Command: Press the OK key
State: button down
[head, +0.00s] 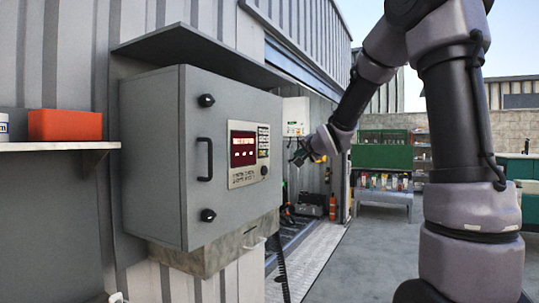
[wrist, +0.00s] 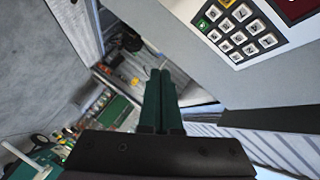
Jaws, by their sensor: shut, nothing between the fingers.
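A grey wall cabinet (head: 155,155) carries a control panel (head: 241,178) with a dark red lit display (head: 243,148) and a small keypad (head: 263,140). In the wrist view the keypad (wrist: 239,36) is at the upper right, with pale keys, a yellow key (wrist: 226,2) and a green key (wrist: 204,25). The key lettering is too small to read, so I cannot tell which is OK. My gripper (head: 297,160) is shut and empty, to the right of the panel and apart from it. In the wrist view its green fingers (wrist: 160,75) point past the keypad's lower left.
The cabinet has a black handle (head: 205,159) and a canopy (head: 195,50) above. A shelf (head: 60,146) with an orange box (head: 64,125) is at left. A green bench (head: 382,156) with bottles stands behind my arm. The floor (head: 355,255) at right is open.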

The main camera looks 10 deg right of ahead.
aim_at(269, 155)
jog(key=w+a, duration=0.5)
jog(key=a, duration=0.2)
dwell(0.6)
jog(key=shift+w+a, duration=0.1)
dwell(1.8)
jog(key=shift+w+a, duration=0.2)
jog(key=shift+a, duration=0.1)
jog(key=shift+w+a, duration=0.25)
jog(key=shift+a, duration=0.05)
dwell(0.6)
jog(key=shift+d, duration=0.1)
jog(key=shift+s+d, duration=0.5)
jog(key=shift+d, duration=0.05)
jog(key=shift+d, duration=0.1)
jog(key=shift+s+d, duration=0.75)
jog(key=shift+d, duration=0.2)
jog(key=shift+s+d, duration=0.7)
jog(key=shift+d, duration=0.25)
